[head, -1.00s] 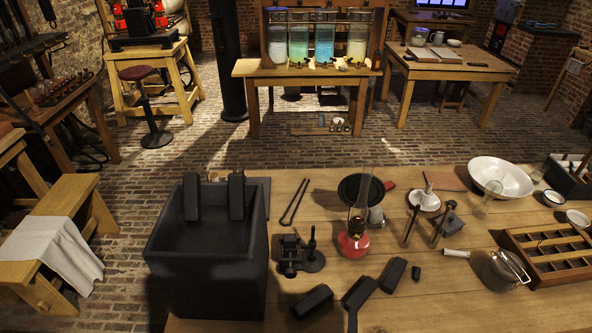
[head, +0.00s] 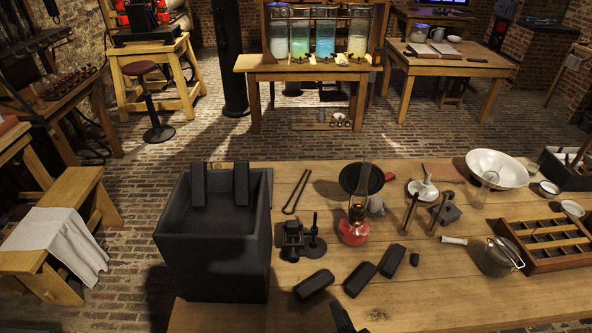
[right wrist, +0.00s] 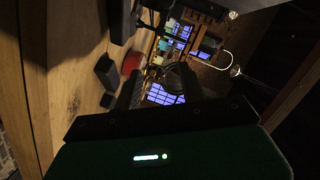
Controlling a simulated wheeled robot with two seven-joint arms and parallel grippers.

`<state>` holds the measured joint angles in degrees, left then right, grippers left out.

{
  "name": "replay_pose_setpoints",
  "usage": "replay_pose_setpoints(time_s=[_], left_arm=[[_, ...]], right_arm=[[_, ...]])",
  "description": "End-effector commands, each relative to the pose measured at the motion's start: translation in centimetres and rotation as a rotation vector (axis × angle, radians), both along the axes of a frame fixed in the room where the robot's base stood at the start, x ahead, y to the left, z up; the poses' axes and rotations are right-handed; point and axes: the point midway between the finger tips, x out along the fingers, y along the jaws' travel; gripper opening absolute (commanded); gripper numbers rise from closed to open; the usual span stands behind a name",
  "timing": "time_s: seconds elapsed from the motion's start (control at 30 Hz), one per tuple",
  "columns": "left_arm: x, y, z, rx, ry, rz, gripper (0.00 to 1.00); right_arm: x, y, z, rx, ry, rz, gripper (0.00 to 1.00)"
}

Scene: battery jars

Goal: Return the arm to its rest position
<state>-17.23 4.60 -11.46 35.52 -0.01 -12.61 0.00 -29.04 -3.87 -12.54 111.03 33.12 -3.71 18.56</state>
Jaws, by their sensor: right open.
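My right gripper (head: 342,318) shows only as a dark tip at the bottom edge of the head view, on the near side of the workbench (head: 230,318). It is open, with nothing seen in it. Several black blocks lie just beyond it, among them a middle one (head: 359,279) and a left one (head: 314,284), apart from the gripper. In the right wrist view, a dark block (right wrist: 107,72) and the red lamp base (right wrist: 132,63) show beyond dark gripper parts. Most of my right arm is hidden. My left gripper is not in view.
A large black bin (head: 212,262) stands at the bench's left, with two dark bars at its far wall. A red oil lamp (head: 354,228) stands mid-bench. A wooden compartment tray (head: 548,266) and a white bowl (head: 497,168) are at the right. The near bench is mostly clear.

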Motion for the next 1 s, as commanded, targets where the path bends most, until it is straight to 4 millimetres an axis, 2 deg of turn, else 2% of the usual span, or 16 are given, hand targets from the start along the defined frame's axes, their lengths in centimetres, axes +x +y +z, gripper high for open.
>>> replay_pose_setpoints(time_s=[0.17,0.33,0.6,1.0], left_arm=[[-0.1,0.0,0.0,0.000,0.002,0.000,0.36],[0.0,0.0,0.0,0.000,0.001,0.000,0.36],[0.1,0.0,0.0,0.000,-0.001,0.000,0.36],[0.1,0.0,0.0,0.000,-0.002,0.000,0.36]], right_arm=[[-1.7,0.0,0.4,-0.237,0.109,0.201,0.41],[-4.3,-1.3,0.2,-0.473,0.244,0.367,0.41],[-9.4,-5.9,0.4,-0.803,0.499,0.555,0.41],[-14.8,-11.4,2.2,-1.030,0.767,0.658,0.41]])
